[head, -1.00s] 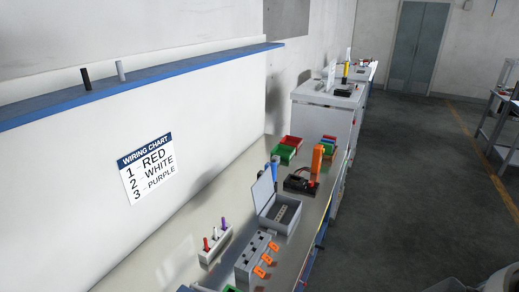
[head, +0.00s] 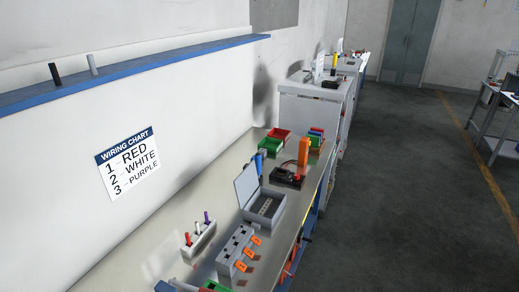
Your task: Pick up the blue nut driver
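A small upright blue object (head: 259,164) stands on the workbench behind the raised lid of a grey box. It may be the blue nut driver, but it is too small and partly hidden to be sure. Neither of my grippers is in view.
The bench (head: 165,240) holds an open grey box (head: 266,205), a grey block with orange levers (head: 238,252), and a white holder (head: 199,240) with red, white and purple pegs. Behind are a black device (head: 286,178), an orange upright object (head: 304,151) and a green bin (head: 270,145). The floor (head: 400,200) at right is clear.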

